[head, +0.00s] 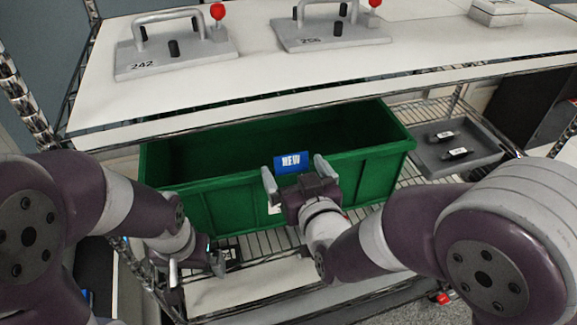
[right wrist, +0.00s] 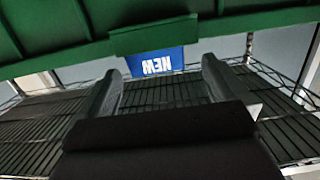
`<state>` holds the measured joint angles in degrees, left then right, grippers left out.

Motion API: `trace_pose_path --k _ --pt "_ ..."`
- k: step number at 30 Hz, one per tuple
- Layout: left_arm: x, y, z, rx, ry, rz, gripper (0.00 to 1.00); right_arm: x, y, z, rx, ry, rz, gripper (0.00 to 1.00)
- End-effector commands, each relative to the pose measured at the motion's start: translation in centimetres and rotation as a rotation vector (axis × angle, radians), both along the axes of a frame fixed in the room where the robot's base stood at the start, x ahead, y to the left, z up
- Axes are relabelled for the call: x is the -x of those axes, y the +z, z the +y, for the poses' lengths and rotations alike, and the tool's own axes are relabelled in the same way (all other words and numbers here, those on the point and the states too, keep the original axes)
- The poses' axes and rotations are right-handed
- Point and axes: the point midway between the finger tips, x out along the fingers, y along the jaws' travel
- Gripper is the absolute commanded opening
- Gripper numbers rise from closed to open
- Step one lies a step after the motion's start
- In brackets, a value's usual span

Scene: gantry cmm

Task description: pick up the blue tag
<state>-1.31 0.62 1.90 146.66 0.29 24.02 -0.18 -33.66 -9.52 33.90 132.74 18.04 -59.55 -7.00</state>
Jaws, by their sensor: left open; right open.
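The blue tag (head: 291,163) with white "NEW" lettering hangs at the front rim of the green bin (head: 375,160). In the right wrist view the blue tag (right wrist: 155,61) shows upside down below the bin's rim, between and beyond my finger tips. My right gripper (head: 295,176) is open, with one finger on each side of the tag in the head view; I cannot tell whether they touch it. The right gripper's fingers also show in the right wrist view (right wrist: 158,78). My left gripper (head: 197,275) is open and empty, low at the left in front of the bin.
The bin stands on a wire shelf under a white shelf board (head: 330,75). On that board are grey fixture plates (head: 180,58) with handles and red knobs. A grey tray (head: 485,152) with two small dark parts lies right of the bin.

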Motion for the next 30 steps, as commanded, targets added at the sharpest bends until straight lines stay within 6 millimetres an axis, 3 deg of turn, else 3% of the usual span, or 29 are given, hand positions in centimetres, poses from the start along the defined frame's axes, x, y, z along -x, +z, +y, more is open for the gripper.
trace_pose_path --k 6,10,16,17,21,30 --pt "0.0 3.0 0.0 0.000 0.000 0.000 1.00 -3.3 -0.2 1.2 0.002 -0.002 0.004 1.00" --pt "0.0 3.4 0.0 0.000 0.000 0.000 1.00 -4.7 -0.8 1.7 0.002 0.000 0.003 1.00" --pt "0.0 3.2 0.0 0.000 0.000 0.001 1.00 -4.8 -1.0 1.8 0.001 0.001 0.001 1.00" --pt "0.0 3.2 0.0 0.000 0.000 0.001 1.00 -4.8 -1.0 1.8 0.001 0.000 0.001 0.97" --pt "0.0 3.2 0.0 0.000 0.000 0.001 1.00 -4.8 -1.0 1.8 0.001 0.000 0.001 0.51" --pt "0.0 3.2 0.0 0.000 0.000 0.000 1.00 -4.8 -1.0 1.8 0.002 0.000 0.002 0.50"
